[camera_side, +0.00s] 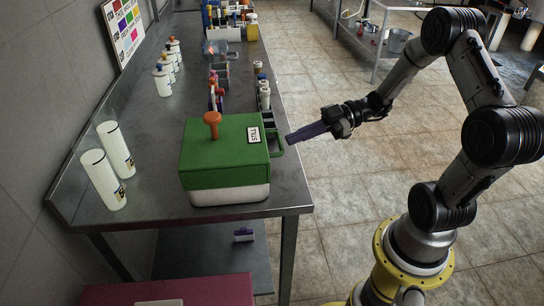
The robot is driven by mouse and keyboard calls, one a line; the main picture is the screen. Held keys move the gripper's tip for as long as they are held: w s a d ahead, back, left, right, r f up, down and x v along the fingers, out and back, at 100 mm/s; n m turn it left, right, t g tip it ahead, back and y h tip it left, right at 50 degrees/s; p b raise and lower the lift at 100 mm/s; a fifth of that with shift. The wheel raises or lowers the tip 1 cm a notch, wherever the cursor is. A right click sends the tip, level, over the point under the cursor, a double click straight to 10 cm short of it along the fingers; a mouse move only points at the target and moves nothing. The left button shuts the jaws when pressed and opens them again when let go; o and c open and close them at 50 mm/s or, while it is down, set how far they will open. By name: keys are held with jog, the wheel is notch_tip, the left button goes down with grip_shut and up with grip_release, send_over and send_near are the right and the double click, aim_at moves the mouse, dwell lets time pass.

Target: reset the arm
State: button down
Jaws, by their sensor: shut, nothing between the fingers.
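My gripper (290,139) is at the end of my arm, to the right of the metal table. Its long purple fingers are shut with nothing between them and point left. The fingertips are close to the handle (279,142) on the right side of a green-lidded box (222,160); I cannot tell whether they touch it. The box has a white base, an orange knob (212,120) on top and a small white label.
Two white cylinders (103,179) stand left of the box. Several white bottles (162,82) line the wall side, and racks with vials (218,78) stand behind. A magenta box (170,291) is at the front. The tiled floor (330,200) around my arm is clear.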

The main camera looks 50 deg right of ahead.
jog(key=s+a+r+n+g+h, duration=0.4)
jog(key=s+a+r+g, duration=0.3)
jog(key=s+a+r, duration=0.5)
jog(key=s+d+f+m+t+h, duration=0.1)
jog(key=s+d+m+t+h, duration=0.3)
jog(key=m, duration=1.3)
jog(key=shift+s+d+f+h, duration=0.3)
jog(key=shift+s+d+h, duration=0.4)
jog(key=shift+d+h, duration=1.3)
jog(key=shift+a, duration=0.15)
